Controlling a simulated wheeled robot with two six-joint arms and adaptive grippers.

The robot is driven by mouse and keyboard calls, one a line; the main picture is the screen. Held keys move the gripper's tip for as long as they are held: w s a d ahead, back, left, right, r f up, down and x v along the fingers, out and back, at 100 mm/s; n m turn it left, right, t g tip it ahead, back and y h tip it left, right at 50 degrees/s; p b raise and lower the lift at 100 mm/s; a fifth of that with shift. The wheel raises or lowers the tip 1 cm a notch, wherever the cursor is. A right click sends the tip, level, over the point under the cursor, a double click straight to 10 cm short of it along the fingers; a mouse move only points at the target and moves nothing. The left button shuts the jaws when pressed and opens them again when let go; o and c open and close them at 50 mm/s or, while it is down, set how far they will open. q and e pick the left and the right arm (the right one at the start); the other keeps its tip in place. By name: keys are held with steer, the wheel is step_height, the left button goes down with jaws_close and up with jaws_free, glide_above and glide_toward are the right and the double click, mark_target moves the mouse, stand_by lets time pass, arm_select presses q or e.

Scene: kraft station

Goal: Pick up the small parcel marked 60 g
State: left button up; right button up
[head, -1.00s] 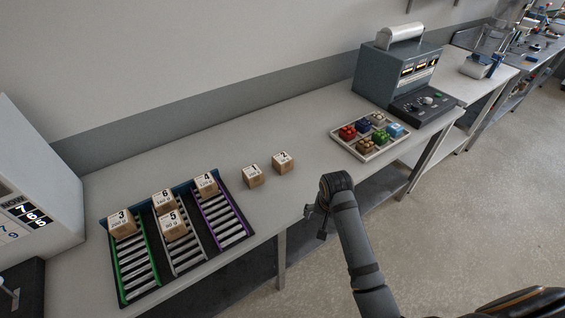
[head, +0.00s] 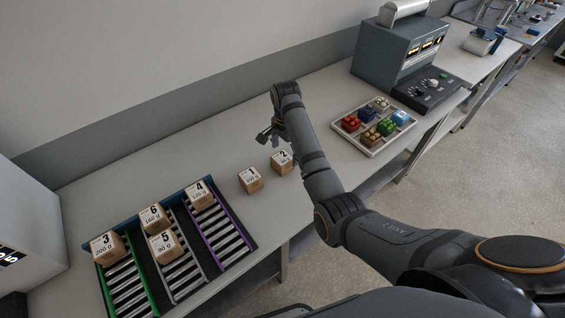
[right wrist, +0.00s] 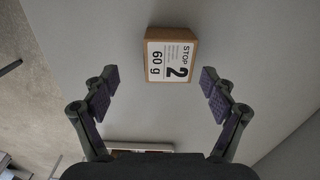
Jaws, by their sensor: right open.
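The small parcel marked 60 g (right wrist: 170,58) is a brown box with a white label reading STOP 2. It shows between and beyond the open fingers of my right gripper (right wrist: 160,88) in the right wrist view. In the head view the same parcel (head: 281,162) sits on the bench, partly beside my right arm. My right gripper (head: 270,136) hangs above the bench just behind and over the parcel, open, with nothing between its fingers. My left gripper is not in view.
Parcel 1 (head: 250,180) stands just left of parcel 2. A rack with green, grey and purple roller lanes (head: 215,264) holds several numbered parcels at the left. A tray of coloured blocks (head: 373,153) and a grey machine (head: 398,55) stand at the right.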

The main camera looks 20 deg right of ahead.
mark_target(283, 157)
steer(key=shift+w+f, duration=0.65)
steer(key=shift+s+a+f+p, duration=0.1)
steer(key=shift+a+f+p, duration=0.05)
steer(key=shift+f+p, duration=0.3)
steer(key=shift+s+a+f+p, duration=0.1)
steer(key=shift+f+p, duration=0.1)
steer(key=shift+f, duration=0.35)
step_height(283, 157, down, 3)
steer(key=shift+w+a+r, duration=0.1)
steer(key=c, duration=1.2)
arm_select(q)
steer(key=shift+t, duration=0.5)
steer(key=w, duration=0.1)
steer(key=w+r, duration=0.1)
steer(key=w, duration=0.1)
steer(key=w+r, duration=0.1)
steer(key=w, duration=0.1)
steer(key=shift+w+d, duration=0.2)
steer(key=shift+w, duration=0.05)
arm_select(e)
steer(key=shift+c, duration=0.2)
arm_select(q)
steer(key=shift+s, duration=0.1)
